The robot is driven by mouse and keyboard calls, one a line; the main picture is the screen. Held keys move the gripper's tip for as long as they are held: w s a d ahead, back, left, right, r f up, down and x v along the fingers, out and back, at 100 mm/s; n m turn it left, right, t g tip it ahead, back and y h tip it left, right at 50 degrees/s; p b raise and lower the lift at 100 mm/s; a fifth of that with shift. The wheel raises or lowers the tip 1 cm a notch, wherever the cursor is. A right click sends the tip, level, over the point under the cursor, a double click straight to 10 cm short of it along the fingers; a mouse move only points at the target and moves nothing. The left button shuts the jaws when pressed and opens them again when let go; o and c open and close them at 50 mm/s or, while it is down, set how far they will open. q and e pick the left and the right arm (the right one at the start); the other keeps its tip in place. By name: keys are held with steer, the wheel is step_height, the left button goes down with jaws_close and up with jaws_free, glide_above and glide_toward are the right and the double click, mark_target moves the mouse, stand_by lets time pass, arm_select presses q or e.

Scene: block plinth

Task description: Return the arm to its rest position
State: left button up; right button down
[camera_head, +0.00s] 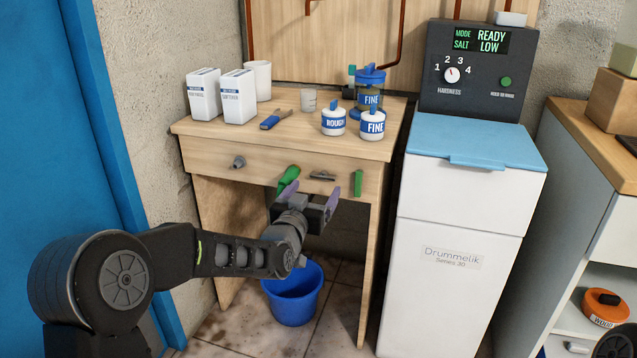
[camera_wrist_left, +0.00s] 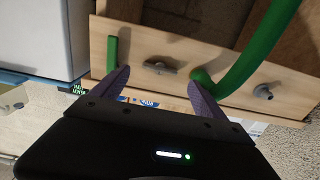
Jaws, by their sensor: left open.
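My left arm comes in from the left in the head view, and its gripper (camera_head: 312,200) is in front of the wooden table's drawer front. The gripper has purple fingers, spread apart with nothing between them. In the left wrist view the open gripper (camera_wrist_left: 160,92) faces the drawer front (camera_wrist_left: 185,60), which appears upside down, with a grey handle, a green pipe and a short green bar. The right gripper is not clearly in view; only a dark round part shows at the lower right edge of the head view.
The wooden table (camera_head: 290,140) holds white boxes, a cup, a blue-handled tool and blue-lidded jars. A blue bucket (camera_head: 293,300) stands on the floor below. A white softener cabinet (camera_head: 455,260) stands to the right, with a shelf unit (camera_head: 600,240) beyond. A blue door (camera_head: 60,120) is at left.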

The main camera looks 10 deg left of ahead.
arm_select(q)
steer(key=shift+s+a, duration=0.1)
steer(key=shift+s, duration=1.15)
arm_select(e)
steer(key=shift+r, duration=0.25)
